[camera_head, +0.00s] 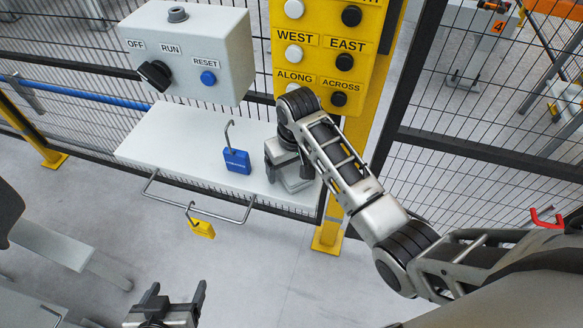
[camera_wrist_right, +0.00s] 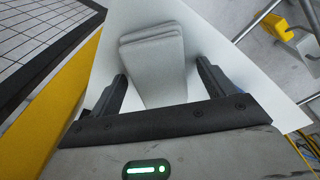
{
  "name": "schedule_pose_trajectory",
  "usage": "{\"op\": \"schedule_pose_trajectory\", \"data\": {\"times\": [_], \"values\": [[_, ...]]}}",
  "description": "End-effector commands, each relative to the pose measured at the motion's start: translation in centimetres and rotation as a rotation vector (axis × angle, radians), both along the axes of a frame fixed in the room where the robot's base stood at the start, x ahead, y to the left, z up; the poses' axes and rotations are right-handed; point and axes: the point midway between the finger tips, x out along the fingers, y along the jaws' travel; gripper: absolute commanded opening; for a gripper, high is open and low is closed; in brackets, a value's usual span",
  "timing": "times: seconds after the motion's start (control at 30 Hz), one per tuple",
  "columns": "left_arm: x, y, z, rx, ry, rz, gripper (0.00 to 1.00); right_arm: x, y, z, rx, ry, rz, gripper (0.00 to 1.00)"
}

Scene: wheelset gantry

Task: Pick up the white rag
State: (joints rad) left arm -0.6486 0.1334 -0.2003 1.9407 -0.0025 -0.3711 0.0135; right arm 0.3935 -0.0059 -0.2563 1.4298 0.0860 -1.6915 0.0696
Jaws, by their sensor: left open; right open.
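The white rag (camera_wrist_right: 153,65) shows in the right wrist view as a pale, folded, layered piece on the white shelf (camera_wrist_right: 112,40). My right gripper (camera_wrist_right: 161,76) is open, with one finger on each side of the rag; I cannot tell whether the fingers touch it. In the head view my right gripper (camera_head: 291,178) is low over the right part of the shelf (camera_head: 180,135), and it and the arm largely hide the rag. My left gripper (camera_head: 174,291) is open and empty at the bottom of the head view, away from the shelf.
A yellow padlock (camera_head: 202,229) hangs on the shelf's front rail (camera_head: 165,199). A grey switch box (camera_head: 190,50) and a yellow button panel (camera_head: 325,60) are above. Mesh fence (camera_head: 480,110) stands behind.

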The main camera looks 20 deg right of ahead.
Motion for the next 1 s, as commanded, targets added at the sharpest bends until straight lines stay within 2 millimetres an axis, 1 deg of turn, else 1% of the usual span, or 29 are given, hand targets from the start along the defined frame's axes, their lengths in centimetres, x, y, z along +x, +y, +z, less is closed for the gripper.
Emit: {"op": "schedule_pose_trajectory", "data": {"times": [0.03,0.07,0.1,0.17,0.2,0.23,0.53,0.67,0.77,0.83,0.97,1.0], "values": [[0.0,0.0,-0.1,0.001,0.001,0.001,0.78,0.0,0.0,0.0,0.0,0.0,0.0,0.82],[0.0,0.1,-0.1,0.001,0.002,0.001,0.78,0.0,0.0,0.0,0.0,0.0,0.0,0.73],[0.0,0.1,-0.1,0.002,0.002,0.002,0.78,0.0,0.0,0.0,0.0,0.0,0.0,0.62],[0.0,0.1,-0.1,0.002,0.003,0.002,0.78,0.0,0.0,0.0,0.0,0.0,0.0,0.46],[0.0,0.2,-0.1,0.002,0.003,0.002,0.78,0.0,0.0,0.0,0.0,0.0,0.0,0.35],[0.0,0.2,-0.1,0.002,0.003,0.002,0.78,0.0,0.0,0.0,0.0,0.0,0.0,0.33],[-0.1,0.2,-0.2,0.004,0.004,0.003,0.78,0.0,0.0,0.2,0.0,-0.001,0.0,0.33],[-0.1,0.2,-0.3,0.003,0.006,0.004,0.78,0.1,0.0,0.8,0.001,-0.003,0.0,0.33],[-0.1,0.2,-0.5,0.003,0.007,0.004,0.78,0.1,0.0,1.9,0.001,-0.006,0.0,0.33],[-0.1,0.2,-0.5,0.003,0.007,0.004,0.78,0.2,0.0,3.1,0.001,-0.007,0.0,0.33],[-0.1,0.1,-0.2,0.002,0.006,0.003,0.78,-1.6,-0.6,5.3,0.001,-0.005,0.001,0.33],[-0.1,0.1,-0.2,0.002,0.006,0.003,0.78,-2.2,-0.8,6.1,0.001,-0.007,0.001,0.33]]}}
